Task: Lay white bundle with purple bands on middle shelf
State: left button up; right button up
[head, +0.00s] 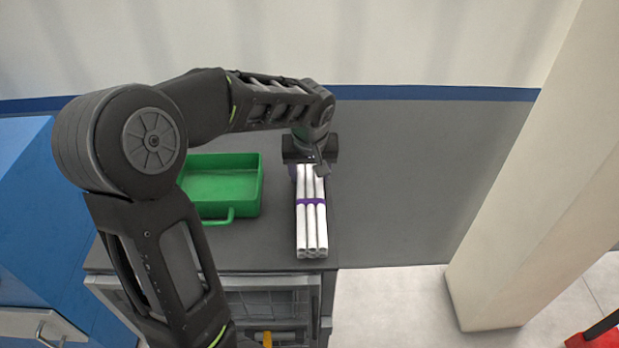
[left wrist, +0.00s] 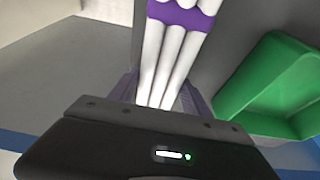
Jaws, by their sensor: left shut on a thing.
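The white pipe bundle (head: 311,230) with purple bands lies lengthwise along the right side of the dark top of a shelf unit in the head view. One purple band (head: 311,202) shows around its middle. My left gripper (head: 309,168) is shut on the bundle's far end and partly hides it. In the left wrist view the white pipes (left wrist: 165,60) run up from between the fingers, with a purple band (left wrist: 182,14) across them. I cannot tell whether the bundle touches the top. The unit's lower levels are mostly hidden under the top. My right gripper is not in view.
A green tray (head: 256,187) stands on the top (head: 270,256), left of the bundle. Below, a grey crate (head: 250,306) and a yellow object (head: 266,339) show at the unit's front. A blue cabinet (head: 30,215) is left, and a pale pillar (head: 500,230) right.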

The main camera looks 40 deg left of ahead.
aim_at(310, 172)
pick_arm(q)
grip_shut()
jog(key=shift+w+r, duration=0.1)
jog(key=shift+r, duration=0.05)
notch_tip(310, 172, up, 10)
jog(key=shift+f+b, duration=0.1)
jog(key=shift+b, duration=0.2)
dwell(0.5)
